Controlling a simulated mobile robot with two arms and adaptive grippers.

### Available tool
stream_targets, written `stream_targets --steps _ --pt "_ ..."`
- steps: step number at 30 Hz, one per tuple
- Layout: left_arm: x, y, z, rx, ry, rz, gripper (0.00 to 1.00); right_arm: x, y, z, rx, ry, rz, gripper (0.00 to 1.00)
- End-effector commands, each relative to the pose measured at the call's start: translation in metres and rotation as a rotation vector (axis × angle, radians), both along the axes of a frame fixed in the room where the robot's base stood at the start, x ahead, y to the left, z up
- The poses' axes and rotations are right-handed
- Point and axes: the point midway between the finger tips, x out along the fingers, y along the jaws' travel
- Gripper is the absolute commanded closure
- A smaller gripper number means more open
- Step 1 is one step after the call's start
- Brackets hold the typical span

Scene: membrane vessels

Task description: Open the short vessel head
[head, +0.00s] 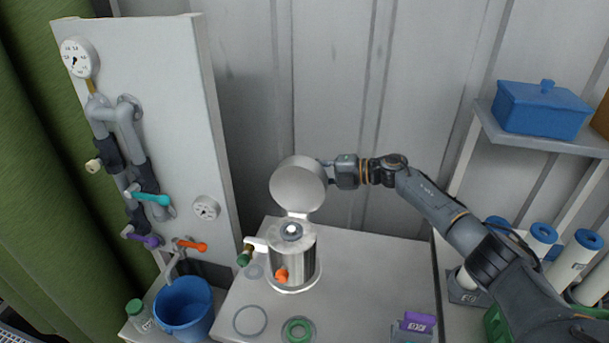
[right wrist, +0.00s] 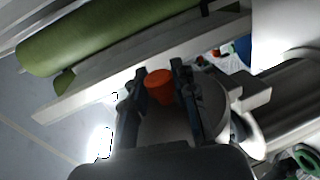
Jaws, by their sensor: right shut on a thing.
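The short vessel (head: 297,260) is a silver metal cylinder standing on the table. Its round grey head (head: 298,186) is tipped up on its hinge and stands nearly upright above the open top. A small pale round part shows inside the top. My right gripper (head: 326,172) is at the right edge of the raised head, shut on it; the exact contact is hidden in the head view. In the right wrist view, an orange knob (right wrist: 160,87) shows between the two fingers, against the grey disc of the head (right wrist: 208,105). My left gripper is not in view.
An orange knob (head: 281,275) and a green knob (head: 244,257) stick out from the vessel. Green ring (head: 298,330) and purple block (head: 418,321) lie on the table. A blue bucket (head: 184,307) and a piped panel (head: 180,130) stand left. A shelf (head: 550,144) is right.

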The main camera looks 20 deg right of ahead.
Motion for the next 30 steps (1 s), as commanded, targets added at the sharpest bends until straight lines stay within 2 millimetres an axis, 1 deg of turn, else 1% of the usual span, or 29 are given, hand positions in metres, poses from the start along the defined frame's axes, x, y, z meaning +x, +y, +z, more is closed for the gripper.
stream_targets --steps 11,12,15,25,28,30 --pt "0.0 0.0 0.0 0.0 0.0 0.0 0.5 0.001 -0.001 0.001 0.003 0.001 -0.004 1.0" --pt "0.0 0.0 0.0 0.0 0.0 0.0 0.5 0.001 -0.001 0.001 0.002 0.0 -0.003 0.67" --pt "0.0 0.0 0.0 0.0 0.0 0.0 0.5 0.001 -0.001 0.001 0.001 0.001 -0.003 0.49" --pt "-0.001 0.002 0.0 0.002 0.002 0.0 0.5 -0.001 -0.002 0.0 0.0 0.002 -0.001 0.49" --pt "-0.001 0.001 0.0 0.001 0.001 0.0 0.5 -0.005 -0.01 0.001 -0.001 0.002 -0.003 0.49" --pt "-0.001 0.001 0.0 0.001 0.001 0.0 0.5 -0.011 -0.02 0.003 -0.003 0.002 -0.004 0.49"
